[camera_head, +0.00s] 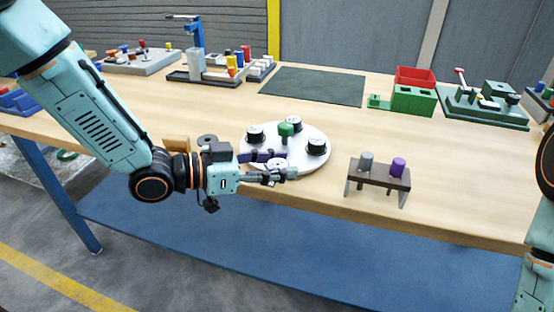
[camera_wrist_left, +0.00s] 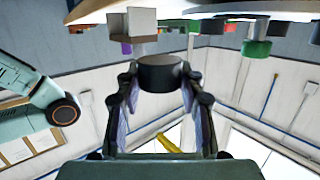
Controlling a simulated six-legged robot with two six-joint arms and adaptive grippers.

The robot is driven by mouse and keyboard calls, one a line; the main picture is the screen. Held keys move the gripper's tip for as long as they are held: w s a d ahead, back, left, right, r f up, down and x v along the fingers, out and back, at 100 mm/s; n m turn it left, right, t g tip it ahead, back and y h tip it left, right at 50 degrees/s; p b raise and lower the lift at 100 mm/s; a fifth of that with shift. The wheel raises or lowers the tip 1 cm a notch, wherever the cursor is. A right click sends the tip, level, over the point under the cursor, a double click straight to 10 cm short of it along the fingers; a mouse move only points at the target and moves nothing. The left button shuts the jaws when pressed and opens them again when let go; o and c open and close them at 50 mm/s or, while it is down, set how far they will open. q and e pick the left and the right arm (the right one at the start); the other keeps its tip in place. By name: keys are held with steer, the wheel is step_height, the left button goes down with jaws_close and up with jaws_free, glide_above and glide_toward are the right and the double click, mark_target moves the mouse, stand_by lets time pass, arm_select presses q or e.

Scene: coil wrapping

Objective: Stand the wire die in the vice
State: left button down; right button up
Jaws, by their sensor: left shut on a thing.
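My left gripper (camera_head: 284,174) reaches in from the left, low in front of the white round plate. It is shut on a dark round piece with a pale top (camera_head: 278,164), which I take to be the wire die. In the left wrist view the dark piece (camera_wrist_left: 160,72) sits between the two fingers of my left gripper (camera_wrist_left: 160,85). Its underside is not clear. I cannot tell for certain which fixture is the vice. My right gripper is out of view.
The white round plate (camera_head: 309,164) also holds a green knob (camera_head: 286,130). A dark stand (camera_head: 378,175) with a grey and a purple peg is to its right. A green fixture with a red bin (camera_head: 415,76) is behind. A dark mat (camera_head: 313,86) lies bare.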

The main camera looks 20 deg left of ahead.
arm_select(q)
steer(key=w+a+r+n+t+y, duration=0.2)
steer(key=w+r+n+t+y, duration=0.2)
steer(key=w, duration=0.4)
step_height(320, 180, up, 2)
steer(key=shift+a+r+n+t+y, duration=0.2)
steer(key=shift+a+n+t+y, duration=0.2)
steer(key=shift+n+y, duration=0.6)
step_height(320, 180, down, 5)
steer(key=shift+w+f+b, duration=0.1)
steer(key=shift+b, duration=0.6)
step_height(320, 180, down, 4)
steer(key=shift+f+b, duration=0.1)
steer(key=shift+b, duration=0.3)
steer(key=shift+f, duration=0.2)
steer(key=shift+f, duration=0.15)
